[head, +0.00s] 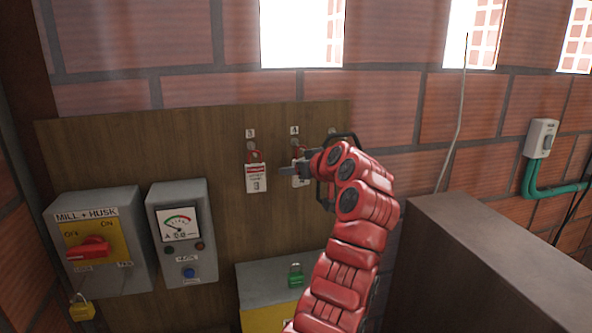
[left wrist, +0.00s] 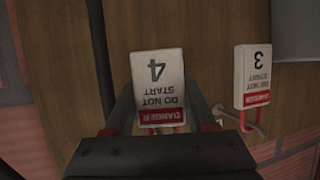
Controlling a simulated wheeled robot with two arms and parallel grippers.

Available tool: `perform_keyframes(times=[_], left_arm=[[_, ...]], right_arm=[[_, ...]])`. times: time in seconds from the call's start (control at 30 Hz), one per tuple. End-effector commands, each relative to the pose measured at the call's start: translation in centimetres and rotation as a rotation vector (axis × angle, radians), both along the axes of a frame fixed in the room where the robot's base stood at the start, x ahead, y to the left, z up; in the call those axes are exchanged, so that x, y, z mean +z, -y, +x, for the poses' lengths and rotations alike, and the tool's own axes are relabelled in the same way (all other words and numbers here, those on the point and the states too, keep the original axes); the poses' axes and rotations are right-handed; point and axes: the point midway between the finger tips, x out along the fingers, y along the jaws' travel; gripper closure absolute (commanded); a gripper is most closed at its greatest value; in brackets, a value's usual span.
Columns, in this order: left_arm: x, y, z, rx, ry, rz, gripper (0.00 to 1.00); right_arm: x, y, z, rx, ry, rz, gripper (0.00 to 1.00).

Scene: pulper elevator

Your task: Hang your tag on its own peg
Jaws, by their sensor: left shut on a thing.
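My left gripper (head: 296,170) is at the wooden board, below the label 4 (head: 294,131). It is shut on a white and red danger tag marked 4, mostly hidden by the gripper in the head view. The tag 4 (left wrist: 158,82) shows plainly between the fingers in the left wrist view, upside down. A peg with red under label 4 (head: 295,147) is just above the gripper; I cannot tell if the tag's loop is around it. Tag 3 (head: 256,178) hangs on the peg to the left; it also shows in the left wrist view (left wrist: 252,78). My right gripper is out of view.
The wooden board (head: 110,150) carries a grey switch box (head: 100,245) with a red handle and a meter box (head: 183,235). A green padlock (head: 295,275) sits on a grey and yellow box below. A dark block (head: 480,240) stands right of my arm.

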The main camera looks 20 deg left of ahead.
Motion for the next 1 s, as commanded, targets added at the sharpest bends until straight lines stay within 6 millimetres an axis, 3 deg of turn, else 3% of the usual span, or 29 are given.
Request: perform_keyframes(times=[0.03, 0.07, 0.23, 0.77, 1.0], left_arm=[[0.0, 0.0, 0.0, 0.0, 0.0, 0.0, 0.97], [0.0, 0.0, 0.0, 0.0, 0.0, 0.0, 0.39], [0.0, 0.0, 0.0, 0.0, 0.0, 0.0, 0.09], [0.0, 0.2, -0.1, -0.002, 0.0, 0.0, 0.09], [1.1, 3.0, -2.3, -0.006, 0.008, -0.001, 0.09]], right_arm=[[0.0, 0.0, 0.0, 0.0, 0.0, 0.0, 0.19], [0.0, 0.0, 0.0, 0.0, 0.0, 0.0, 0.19], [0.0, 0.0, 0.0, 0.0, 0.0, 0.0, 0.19], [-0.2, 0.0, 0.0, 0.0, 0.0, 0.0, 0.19], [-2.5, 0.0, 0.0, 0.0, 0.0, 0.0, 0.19]])
